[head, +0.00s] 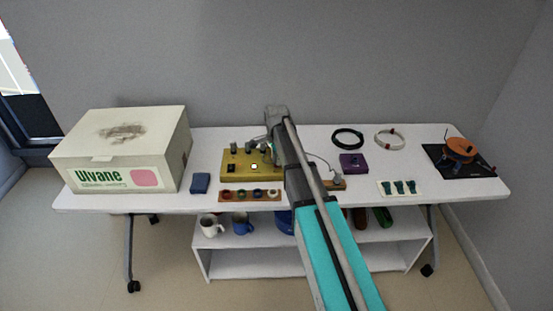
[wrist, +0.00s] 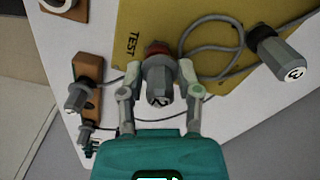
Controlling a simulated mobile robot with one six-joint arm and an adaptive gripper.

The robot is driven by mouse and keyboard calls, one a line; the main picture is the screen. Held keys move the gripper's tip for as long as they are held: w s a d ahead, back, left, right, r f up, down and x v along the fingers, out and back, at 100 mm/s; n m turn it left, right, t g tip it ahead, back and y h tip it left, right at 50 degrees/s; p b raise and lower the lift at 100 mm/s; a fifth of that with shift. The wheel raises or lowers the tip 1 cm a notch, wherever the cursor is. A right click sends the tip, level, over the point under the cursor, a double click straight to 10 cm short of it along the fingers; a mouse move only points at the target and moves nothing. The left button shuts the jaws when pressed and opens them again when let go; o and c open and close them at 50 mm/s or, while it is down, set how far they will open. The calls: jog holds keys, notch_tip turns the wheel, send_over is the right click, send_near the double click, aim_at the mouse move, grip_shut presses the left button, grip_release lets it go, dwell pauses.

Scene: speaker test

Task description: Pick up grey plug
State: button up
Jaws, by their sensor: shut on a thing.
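In the wrist view my gripper (wrist: 160,76) is shut on a grey plug (wrist: 158,82) marked 2, one finger on each side of it. The plug's far end meets a red ring (wrist: 157,48) at the edge of the yellow test board (wrist: 145,18); I cannot tell whether it sits in it. A second grey plug (wrist: 278,52), marked 3, is over the board at the right. Another grey plug (wrist: 76,97) is at a brown block (wrist: 89,68) on the left. In the head view my arm hides the held plug; the yellow board (head: 231,177) shows beside it.
Grey cables (wrist: 225,50) loop over the board close to my right finger. On the white table (head: 420,150) stand a large box (head: 115,155), a blue box (head: 200,184), a purple box (head: 353,163) and a black mat with an orange reel (head: 460,148). A brown strip (head: 226,195) lies in front.

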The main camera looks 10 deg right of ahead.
jog(key=shift+r, duration=0.15)
notch_tip(320, 180, up, 3)
jog(key=p, duration=0.3)
jog(key=s+r+p, duration=0.9)
jog(key=s+p, duration=0.1)
jog(key=s, duration=0.4)
jog(key=shift+r, duration=0.35)
jog(key=shift+r+p, duration=1.95)
jog(key=shift+d, duration=0.1)
